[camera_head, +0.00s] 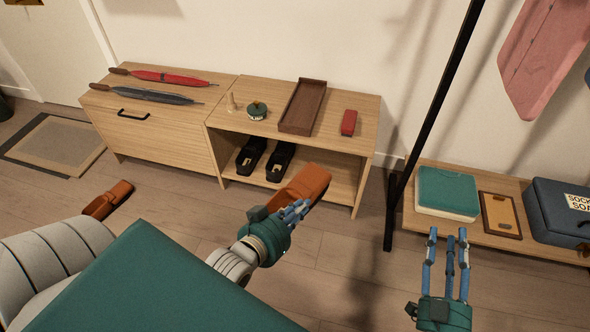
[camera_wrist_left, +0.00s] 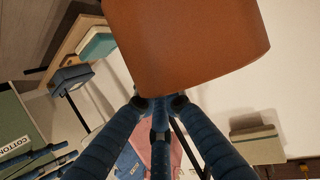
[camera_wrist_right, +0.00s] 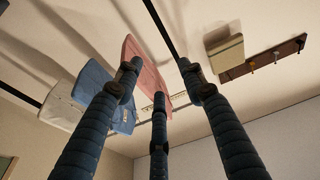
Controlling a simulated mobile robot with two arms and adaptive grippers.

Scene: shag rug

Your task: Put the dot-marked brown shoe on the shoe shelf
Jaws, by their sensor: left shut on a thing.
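My left gripper (camera_head: 294,211) is shut on a brown shoe (camera_head: 305,184), held in front of the right part of the shoe shelf's open bay (camera_head: 341,187). The shoe fills the top of the left wrist view (camera_wrist_left: 190,45). I cannot make out a dot on it. Another brown shoe (camera_head: 108,200) lies on the floor at the left; no dot is clear on it either. My right gripper (camera_head: 448,243) is open and empty at the lower right; its spread fingers also show in the right wrist view (camera_wrist_right: 158,90).
Two black shoes (camera_head: 251,156) (camera_head: 279,161) stand in the bay's left half. A brown tray (camera_head: 303,106), a red item (camera_head: 349,122) and a green-lidded tin (camera_head: 257,110) sit on top. A black pole (camera_head: 430,130) rises right of the shelf. A low bench (camera_head: 470,238) holds boxes.

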